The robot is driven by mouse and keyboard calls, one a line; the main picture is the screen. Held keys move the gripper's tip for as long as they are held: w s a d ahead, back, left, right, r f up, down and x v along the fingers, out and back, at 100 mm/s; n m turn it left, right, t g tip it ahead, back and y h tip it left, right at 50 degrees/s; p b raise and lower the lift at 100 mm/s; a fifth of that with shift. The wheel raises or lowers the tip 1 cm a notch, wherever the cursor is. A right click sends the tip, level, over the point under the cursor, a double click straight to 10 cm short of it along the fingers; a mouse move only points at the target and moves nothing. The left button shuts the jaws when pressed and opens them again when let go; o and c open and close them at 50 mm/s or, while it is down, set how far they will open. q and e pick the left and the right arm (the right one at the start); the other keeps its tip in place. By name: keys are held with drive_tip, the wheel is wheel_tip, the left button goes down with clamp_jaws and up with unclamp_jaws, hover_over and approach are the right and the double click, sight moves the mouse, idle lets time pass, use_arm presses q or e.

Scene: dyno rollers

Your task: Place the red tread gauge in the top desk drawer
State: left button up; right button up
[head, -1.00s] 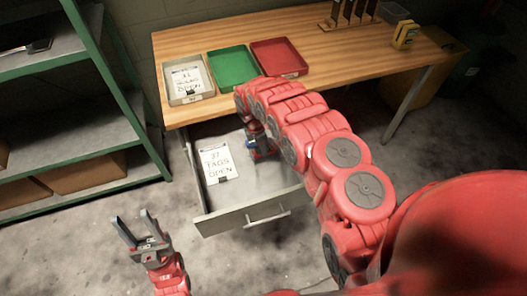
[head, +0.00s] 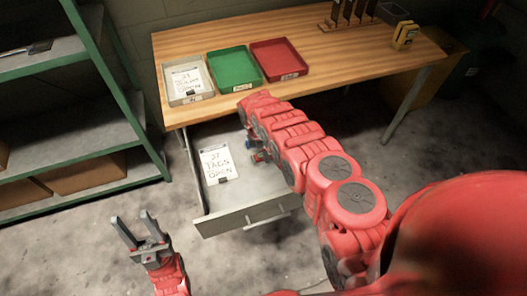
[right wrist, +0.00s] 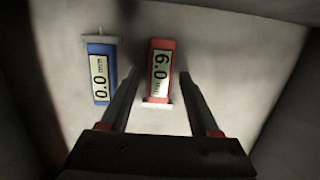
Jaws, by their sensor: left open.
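The red tread gauge (right wrist: 159,71) lies on the floor of the open top desk drawer (head: 246,216), its display showing in the right wrist view. My right gripper (right wrist: 161,76) is inside the drawer with its fingers apart, one on each side of the red gauge, with gaps visible. A blue gauge (right wrist: 101,72) reading 0.0 mm lies just left of it. In the head view my right arm hides most of the right gripper and the gauges show only as small specks. My left gripper (head: 132,217) is open and empty above the floor, left of the drawer.
A paper sign (head: 217,162) lies in the drawer's left part. On the wooden desk (head: 340,55) stand a grey tray (head: 187,99), a green tray (head: 233,68) and a red tray (head: 280,60). A yellow item (head: 404,36) is at the right. A green shelf (head: 75,140) stands left.

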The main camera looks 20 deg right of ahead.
sight(259, 156)
drive_tip(key=shift+r, duration=0.1)
drive_tip(key=shift+w+a+r, duration=0.1)
drive_tip(key=shift+r, duration=0.45)
drive_tip(key=r, duration=0.3)
drive_tip(key=a+r, duration=0.1)
drive_tip(key=r, duration=0.6)
drive_tip(key=shift+a+r, duration=0.35)
